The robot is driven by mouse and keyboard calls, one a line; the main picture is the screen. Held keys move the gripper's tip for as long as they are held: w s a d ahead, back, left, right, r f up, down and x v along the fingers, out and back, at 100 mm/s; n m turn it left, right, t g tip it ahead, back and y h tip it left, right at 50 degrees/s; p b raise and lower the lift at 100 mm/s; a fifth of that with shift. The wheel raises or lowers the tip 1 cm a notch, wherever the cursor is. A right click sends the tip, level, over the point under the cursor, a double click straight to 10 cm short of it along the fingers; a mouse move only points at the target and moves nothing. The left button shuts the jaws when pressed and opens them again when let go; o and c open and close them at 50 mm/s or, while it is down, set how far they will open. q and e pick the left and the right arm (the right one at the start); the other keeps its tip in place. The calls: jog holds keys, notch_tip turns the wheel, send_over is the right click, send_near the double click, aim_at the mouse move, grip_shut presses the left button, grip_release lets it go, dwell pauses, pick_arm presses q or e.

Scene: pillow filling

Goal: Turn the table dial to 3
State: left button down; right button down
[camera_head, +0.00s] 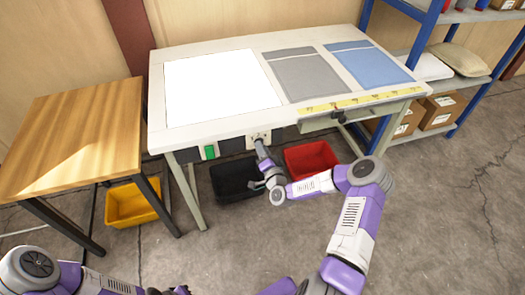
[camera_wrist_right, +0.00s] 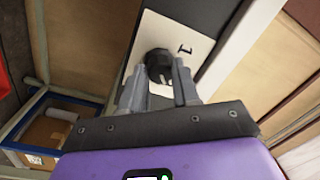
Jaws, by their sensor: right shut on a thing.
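The table dial is a black knob on a pale plate (camera_head: 260,136) on the front edge of the worktable (camera_head: 215,125). My right gripper (camera_head: 262,148) reaches up to it from below. In the right wrist view, the black knob (camera_wrist_right: 158,64) sits between the two grey fingers of my right gripper (camera_wrist_right: 159,84), which is shut on it. One mark that looks like a 1 shows on the white plate (camera_wrist_right: 178,30); the other marks and the knob's pointer are hidden or too small to read. My left arm shows at the lower left, but its gripper is not visible.
A green switch (camera_head: 209,152) is left of the dial on the same edge. A black bin (camera_head: 228,183) and a red bin (camera_head: 310,157) stand under the table. A wooden table (camera_head: 80,130) is at left, with a yellow bin (camera_head: 130,204) below.

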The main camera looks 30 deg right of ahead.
jog(key=shift+m, duration=0.4)
jog(key=c, duration=0.8)
grip_release()
jog(key=p+v, duration=0.1)
jog(key=v, duration=0.6)
jog(key=shift+s+f+p, duration=0.1)
jog(key=shift+s+p, duration=0.2)
jog(key=shift+p, duration=0.05)
jog(key=shift+a, duration=0.1)
